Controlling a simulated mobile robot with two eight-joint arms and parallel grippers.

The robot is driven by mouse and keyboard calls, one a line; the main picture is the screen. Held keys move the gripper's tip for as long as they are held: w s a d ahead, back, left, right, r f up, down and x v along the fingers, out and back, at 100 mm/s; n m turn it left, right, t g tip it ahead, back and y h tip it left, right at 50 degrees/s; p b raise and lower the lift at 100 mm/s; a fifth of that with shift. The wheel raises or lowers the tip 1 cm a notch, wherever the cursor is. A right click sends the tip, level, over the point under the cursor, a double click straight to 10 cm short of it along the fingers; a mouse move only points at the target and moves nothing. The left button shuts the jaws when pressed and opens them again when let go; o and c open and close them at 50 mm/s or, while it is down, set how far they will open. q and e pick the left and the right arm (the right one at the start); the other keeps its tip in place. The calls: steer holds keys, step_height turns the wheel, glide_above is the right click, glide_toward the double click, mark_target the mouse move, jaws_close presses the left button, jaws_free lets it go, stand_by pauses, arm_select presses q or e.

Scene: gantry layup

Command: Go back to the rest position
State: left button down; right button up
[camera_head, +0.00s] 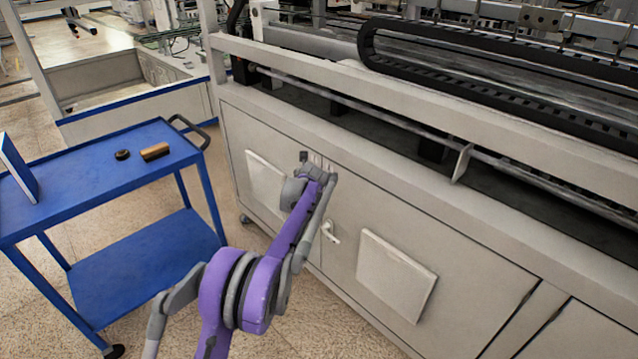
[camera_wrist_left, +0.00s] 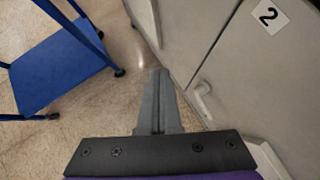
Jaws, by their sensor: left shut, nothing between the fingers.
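My left gripper (camera_wrist_left: 158,80) shows in the left wrist view with its grey fingers together and nothing between them. It points down over the speckled floor, in front of the grey cabinet. In the head view my purple and grey left arm reaches up in front of the cabinet doors (camera_head: 250,128); its fingers are hard to make out there. A door handle (camera_head: 331,232) is just right of the arm, and it also shows right of the fingers in the wrist view (camera_wrist_left: 201,103). I see a gap between fingers and handle. My right gripper is not in view.
A blue two-shelf cart (camera_head: 90,185) stands at the left, carrying a wood-coloured brush-like block (camera_head: 155,151), a small black item (camera_head: 122,155) and an upright blue panel (camera_head: 18,168). The gantry machine (camera_head: 480,130) tops the cabinet. Bare floor (camera_head: 290,325) lies between cart and cabinet.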

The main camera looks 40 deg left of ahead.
arm_select(q)
steer(key=shift+s+d+r, duration=0.1)
steer(key=s+d+r+n+h, duration=0.25)
steer(key=s+d+n, duration=0.45)
steer(key=d, duration=0.4)
steer(key=s+d+r+n+h, duration=0.1)
steer(key=s+d+r+n, duration=0.3)
steer(key=s+d, duration=0.55)
steer(key=s+d+f+n+h, duration=0.1)
steer(key=s+d+f+n, duration=0.2)
steer(key=s+d+n, duration=0.35)
steer(key=s+d+f+n+h, duration=0.1)
steer(key=s+d+f+n, duration=0.25)
steer(key=s, duration=0.65)
steer(key=s+d+f+n+h, duration=0.2)
steer(key=s+d+f+n, duration=0.1)
steer(key=s+d+n, duration=0.4)
step_height(320, 180, up, 16)
steer(key=w+a+m+p, duration=0.1)
steer(key=m+p, duration=0.1)
steer(key=p, duration=1.2)
steer(key=shift+w+a+r+p, duration=0.2)
steer(key=shift+w+a+p, duration=0.05)
steer(key=shift+w+p, duration=0.05)
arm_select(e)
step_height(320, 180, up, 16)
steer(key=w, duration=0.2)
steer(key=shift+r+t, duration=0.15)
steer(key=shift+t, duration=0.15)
